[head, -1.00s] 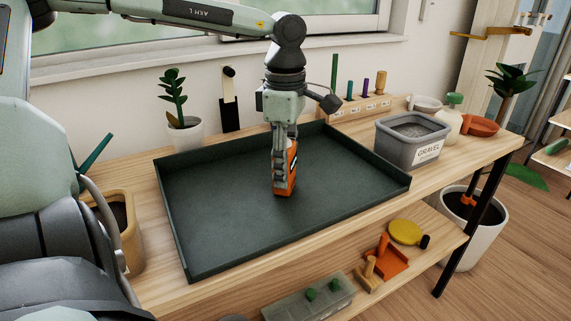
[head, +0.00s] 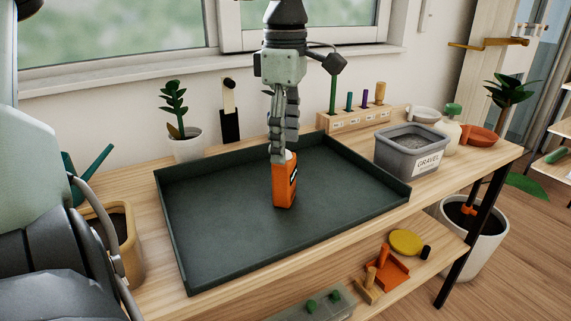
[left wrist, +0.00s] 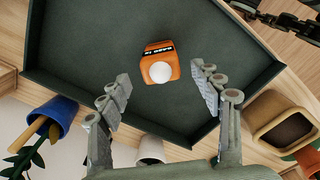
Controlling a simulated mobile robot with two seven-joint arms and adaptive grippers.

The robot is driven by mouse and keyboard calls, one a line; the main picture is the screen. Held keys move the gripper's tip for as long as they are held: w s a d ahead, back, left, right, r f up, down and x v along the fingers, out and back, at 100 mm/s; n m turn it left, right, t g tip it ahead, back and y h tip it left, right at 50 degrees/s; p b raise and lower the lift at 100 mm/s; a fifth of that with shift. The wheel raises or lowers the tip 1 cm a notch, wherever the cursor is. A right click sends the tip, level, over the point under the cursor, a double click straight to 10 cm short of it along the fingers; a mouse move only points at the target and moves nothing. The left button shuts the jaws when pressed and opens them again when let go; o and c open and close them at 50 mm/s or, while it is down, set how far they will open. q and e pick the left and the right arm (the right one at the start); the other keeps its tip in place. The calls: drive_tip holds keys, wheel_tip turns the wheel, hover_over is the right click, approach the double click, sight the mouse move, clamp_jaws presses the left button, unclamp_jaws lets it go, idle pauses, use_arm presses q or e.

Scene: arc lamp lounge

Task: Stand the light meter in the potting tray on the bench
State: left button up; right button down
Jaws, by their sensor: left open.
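The light meter (head: 285,184) is an orange block with a dark label and a white dome on top. It stands upright on the floor of the dark green potting tray (head: 230,215), near its middle. In the left wrist view the light meter (left wrist: 159,66) shows its white dome, with the tray floor (left wrist: 90,45) around it. My left gripper (head: 281,155) is just above the meter in the head view. In the left wrist view its fingers (left wrist: 160,92) are spread wide, clear of the meter on both sides. My right gripper is not seen.
A gravel tub (head: 408,150), a rack of coloured tools (head: 352,120) and a potted plant (head: 187,145) stand around the tray on the bench. A tan pot (head: 122,245) is at the left. The tray floor around the meter is clear.

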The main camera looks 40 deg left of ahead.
use_arm(q)
drive_tip(key=shift+r, duration=2.15)
